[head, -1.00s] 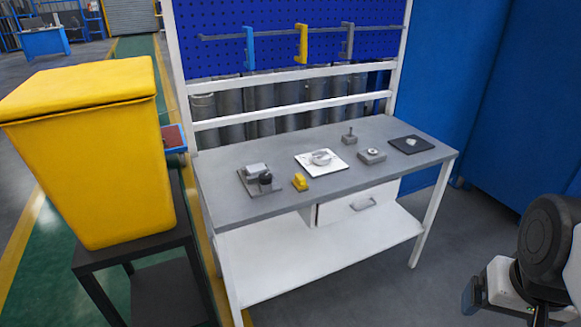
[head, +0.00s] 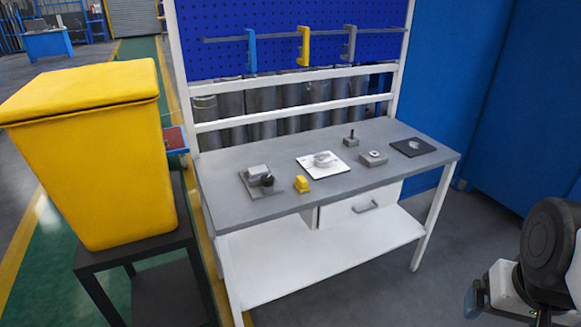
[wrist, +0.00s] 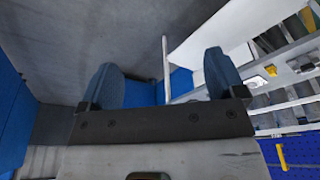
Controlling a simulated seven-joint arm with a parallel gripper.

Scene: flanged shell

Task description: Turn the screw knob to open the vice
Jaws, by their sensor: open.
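The vice (head: 256,173) is a small grey block on a dark base plate, at the left end of the grey workbench top. A round black knob (head: 267,181) sits at its front right side. My gripper (wrist: 162,78) shows in the wrist view with its two blue fingers wide apart and nothing between them. In the head view my gripper (head: 475,298) is at the lower right, beyond the bench's right end and far from the vice. I cannot make out the knob clearly in the wrist view.
The workbench (head: 235,208) also bears a yellow block (head: 302,184), a white plate (head: 335,171) with a round part, small grey blocks (head: 373,158) and a black pad (head: 426,149). A yellow bin (head: 90,160) stands left. Floor between bench and arm is clear.

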